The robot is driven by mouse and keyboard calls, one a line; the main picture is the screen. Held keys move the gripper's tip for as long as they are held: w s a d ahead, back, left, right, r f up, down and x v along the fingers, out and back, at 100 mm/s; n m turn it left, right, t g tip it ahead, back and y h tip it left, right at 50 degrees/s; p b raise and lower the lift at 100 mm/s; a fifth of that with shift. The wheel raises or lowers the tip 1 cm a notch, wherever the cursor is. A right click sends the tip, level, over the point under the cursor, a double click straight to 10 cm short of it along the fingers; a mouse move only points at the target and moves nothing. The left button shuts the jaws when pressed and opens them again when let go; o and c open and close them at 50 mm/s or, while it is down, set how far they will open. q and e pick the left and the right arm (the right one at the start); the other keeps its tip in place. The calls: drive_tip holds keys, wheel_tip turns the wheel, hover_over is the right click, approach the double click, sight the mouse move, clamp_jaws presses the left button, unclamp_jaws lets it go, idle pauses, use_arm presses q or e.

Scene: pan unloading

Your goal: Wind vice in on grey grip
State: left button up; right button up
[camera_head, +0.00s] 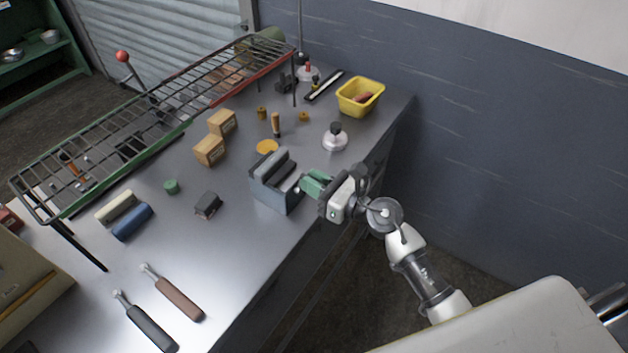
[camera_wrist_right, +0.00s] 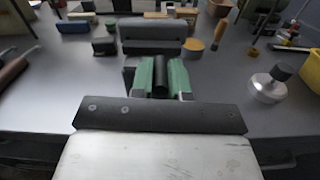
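The grey vice (camera_head: 271,194) stands at the bench's near edge. A long rounded grey grip (camera_head: 273,163) lies along its top at the jaws; it also shows in the right wrist view (camera_wrist_right: 152,31). I cannot tell whether both jaws touch it. My right gripper (camera_head: 312,184) is at the vice's front, off the bench edge side. In the right wrist view its green fingers (camera_wrist_right: 162,76) are closed around a dark round part, seemingly the vice's handle (camera_wrist_right: 161,73). The rest of the handle is hidden. My left gripper is not in view.
A small dark block (camera_head: 208,205), a green cylinder (camera_head: 171,186), and cream (camera_head: 116,207) and blue (camera_head: 133,221) grips lie left of the vice. A metal pot with a black knob (camera_head: 335,138) and a yellow bin (camera_head: 360,97) stand behind. A wire rack (camera_head: 150,120) spans the back.

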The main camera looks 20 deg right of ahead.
clamp_jaws()
drive_tip(key=shift+d, duration=0.1)
